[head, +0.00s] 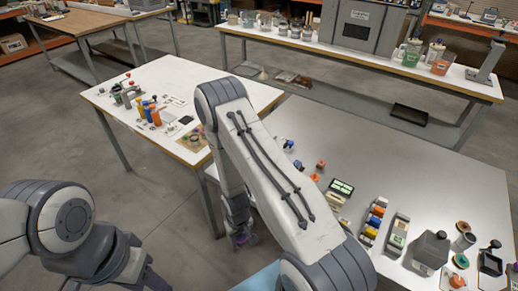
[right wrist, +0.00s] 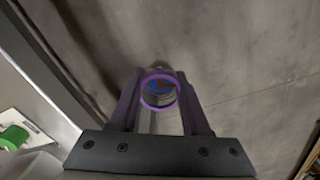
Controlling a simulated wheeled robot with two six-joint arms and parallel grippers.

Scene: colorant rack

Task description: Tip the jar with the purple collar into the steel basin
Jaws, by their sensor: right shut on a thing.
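The jar with the purple collar (right wrist: 158,106) sits between the two fingers of my right gripper (right wrist: 160,104) in the right wrist view. I look into its round mouth and see some blue and orange inside. In the head view my right gripper (head: 240,238) hangs low beside the table edge, over the floor, with a little purple at its tip. The jar is mostly hidden there. My left gripper (head: 150,280) is cut off by the bottom edge, and its fingers cannot be made out. I cannot pick out the steel basin in either view.
The grey table (head: 420,165) on the right holds bottles, small boxes and a grey canister (head: 431,248). A wooden-edged table (head: 175,75) at the left holds several coloured bottles. A back bench (head: 340,52) carries jars. A green object (right wrist: 13,138) shows at the wrist view's left edge.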

